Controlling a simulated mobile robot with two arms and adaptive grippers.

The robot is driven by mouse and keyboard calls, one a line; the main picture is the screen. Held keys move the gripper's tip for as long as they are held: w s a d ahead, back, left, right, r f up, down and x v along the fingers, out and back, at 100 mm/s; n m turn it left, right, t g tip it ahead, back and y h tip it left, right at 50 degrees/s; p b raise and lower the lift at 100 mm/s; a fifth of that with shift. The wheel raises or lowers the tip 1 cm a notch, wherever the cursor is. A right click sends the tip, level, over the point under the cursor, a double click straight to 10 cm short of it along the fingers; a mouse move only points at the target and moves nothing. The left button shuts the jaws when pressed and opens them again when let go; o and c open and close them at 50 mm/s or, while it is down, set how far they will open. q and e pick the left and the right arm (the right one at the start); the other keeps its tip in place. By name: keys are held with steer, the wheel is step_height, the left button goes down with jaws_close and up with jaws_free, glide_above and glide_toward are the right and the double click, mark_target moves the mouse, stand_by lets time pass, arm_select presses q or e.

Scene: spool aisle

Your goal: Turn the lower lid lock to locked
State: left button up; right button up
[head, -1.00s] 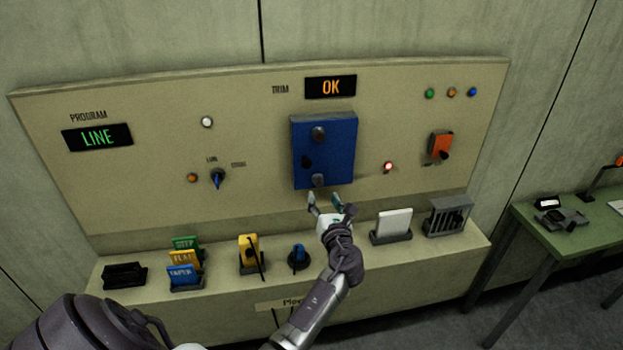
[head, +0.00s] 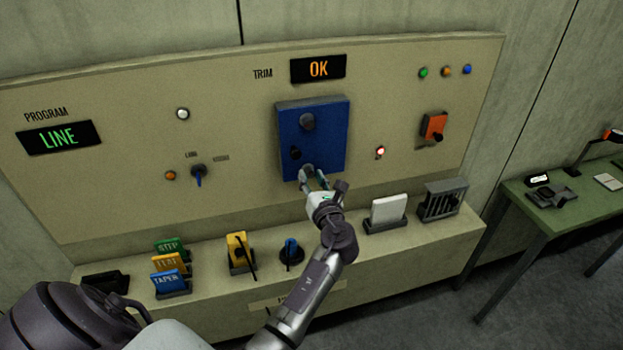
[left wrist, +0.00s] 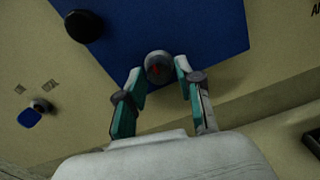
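The blue lid (head: 333,135) is fixed on the sloped panel. It carries a grey upper lock (head: 307,121), a dark knob (head: 295,153) and the grey lower lid lock (head: 307,169) near its bottom edge. My right gripper is out of view.
The ledge below holds coloured cards (head: 170,285), a yellow tagged block (head: 238,248), a blue knob (head: 291,251), a white card (head: 389,211) and a slotted grey holder (head: 441,200). An orange switch (head: 434,126) is right of the lid. A green table (head: 570,208) stands at right.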

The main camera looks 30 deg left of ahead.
arm_select(q)
steer(key=shift+a, duration=0.1)
jaws_close()
